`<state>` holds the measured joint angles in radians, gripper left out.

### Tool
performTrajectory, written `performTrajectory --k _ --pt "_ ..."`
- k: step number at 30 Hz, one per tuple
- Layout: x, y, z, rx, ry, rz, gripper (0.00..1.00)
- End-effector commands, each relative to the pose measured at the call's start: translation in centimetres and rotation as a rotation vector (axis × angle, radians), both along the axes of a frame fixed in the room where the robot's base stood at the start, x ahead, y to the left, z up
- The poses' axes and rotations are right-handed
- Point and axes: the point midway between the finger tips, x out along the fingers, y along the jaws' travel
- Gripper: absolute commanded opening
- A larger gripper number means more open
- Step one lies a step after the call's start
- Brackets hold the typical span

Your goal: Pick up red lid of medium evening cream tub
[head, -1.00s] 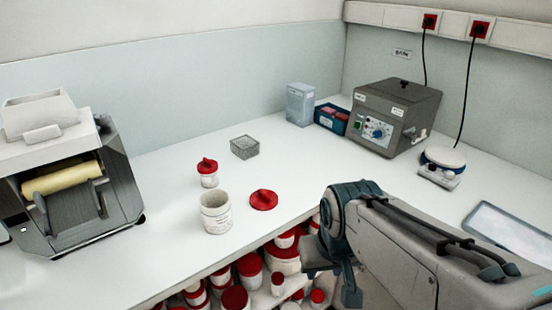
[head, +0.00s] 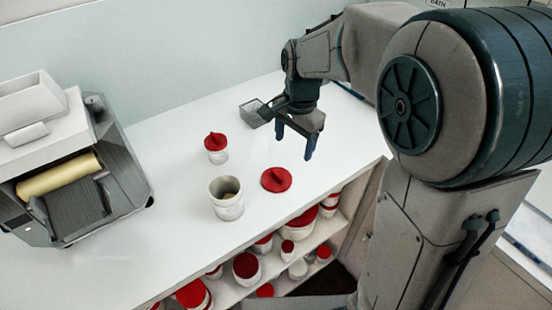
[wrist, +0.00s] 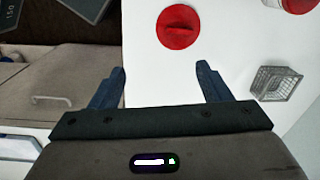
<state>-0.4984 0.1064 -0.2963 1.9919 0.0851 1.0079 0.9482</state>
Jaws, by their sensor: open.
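A round red lid (head: 276,180) with a raised grip lies flat on the white worktop. It also shows in the wrist view (wrist: 178,27), ahead of the fingers. Just left of it stands an open white tub (head: 227,203) with some contents inside. A smaller white tub (head: 217,156) with its red lid on stands behind. My gripper (head: 294,145) is open and empty, pointing down above the worktop, behind and to the right of the loose lid. In the wrist view its two fingers (wrist: 160,82) are spread apart with nothing between them.
A grey wire basket (head: 253,112) sits behind my gripper. A roller mill (head: 70,170) stands at the left. A shelf (head: 330,237) below the worktop edge holds several red-lidded tubs. The worktop around the loose lid is mostly clear.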

Motion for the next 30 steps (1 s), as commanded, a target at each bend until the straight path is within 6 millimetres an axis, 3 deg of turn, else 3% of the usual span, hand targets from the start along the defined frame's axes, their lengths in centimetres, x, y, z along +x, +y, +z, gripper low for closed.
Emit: performTrajectory --k 3,9,21,30 --pt "1.9 2.3 0.3 -0.025 0.026 -0.096 0.71" --pt "3.2 4.0 -0.2 -0.045 0.037 -0.183 0.71" --pt "3.1 4.1 -7.0 -0.048 0.04 -0.191 0.71" --pt "3.0 4.1 -9.5 -0.047 0.04 -0.19 0.71"
